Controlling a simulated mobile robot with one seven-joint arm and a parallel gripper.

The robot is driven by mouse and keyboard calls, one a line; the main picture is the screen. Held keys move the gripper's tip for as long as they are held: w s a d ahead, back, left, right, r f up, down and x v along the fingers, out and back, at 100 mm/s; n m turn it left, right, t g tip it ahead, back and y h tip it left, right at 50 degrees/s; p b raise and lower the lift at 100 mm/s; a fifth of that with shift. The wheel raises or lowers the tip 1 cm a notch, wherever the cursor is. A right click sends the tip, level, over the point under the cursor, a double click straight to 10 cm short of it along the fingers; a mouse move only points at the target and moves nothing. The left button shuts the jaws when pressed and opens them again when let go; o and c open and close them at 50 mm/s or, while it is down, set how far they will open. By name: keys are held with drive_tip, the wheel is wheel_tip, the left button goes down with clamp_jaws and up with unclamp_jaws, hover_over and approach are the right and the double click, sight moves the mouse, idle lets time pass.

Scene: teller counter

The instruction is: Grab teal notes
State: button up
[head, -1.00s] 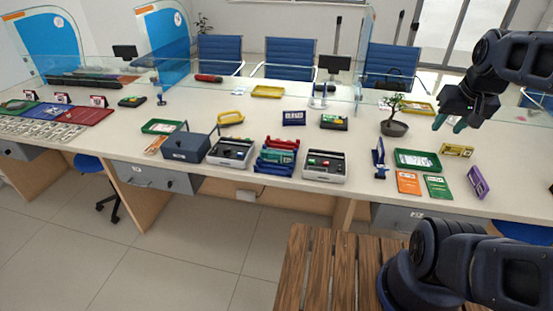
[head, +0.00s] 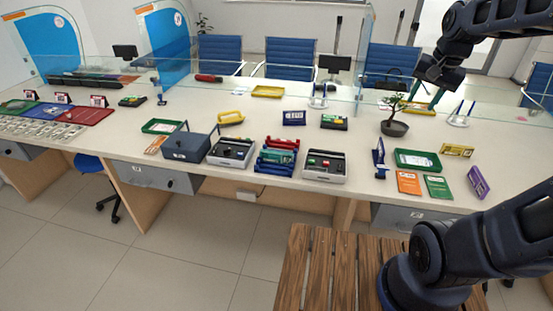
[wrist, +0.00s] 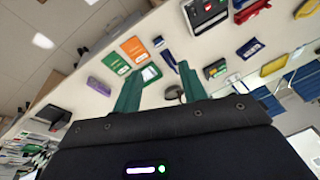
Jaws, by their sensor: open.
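I cannot make out teal notes for certain. A blue rack (head: 262,168) in the middle of the counter holds rolls or bundles in red, teal-green (head: 276,156) and blue; they are too small to tell apart. My gripper (head: 424,97) is open and empty, above the counter's right part near the potted plant, well right of the rack. Its two teal fingers also show spread apart in the wrist view (wrist: 160,72). The wrist view shows a red piece (wrist: 250,11) at its top edge, probably part of the rack.
A potted plant (head: 394,127), green tray (head: 418,172), orange card (head: 408,183) and purple stand (head: 477,183) are at right. A glass screen (head: 250,75) runs behind.

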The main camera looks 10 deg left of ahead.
drive_tip(key=w+a+f+m+g, duration=0.2)
drive_tip(key=w+a+f+m, duration=0.15)
drive_tip(key=w+a, duration=0.7)
drive_tip(key=m+h, duration=0.5)
drive_tip(key=m, duration=0.6)
approach(276, 152)
drive_tip(key=shift+w+a+r+g, duration=0.2)
drive_tip(key=shift+w+r+g, duration=0.1)
drive_tip(key=shift+w+g, duration=0.1)
drive_tip(key=shift+s+a+f+h, duration=0.1)
drive_tip(key=shift+s+f+h, duration=0.05)
drive_tip(key=shift+f+h, duration=0.2)
drive_tip(key=x, duration=1)
drive_tip(key=shift+f, duration=0.15)
clamp_jaws()
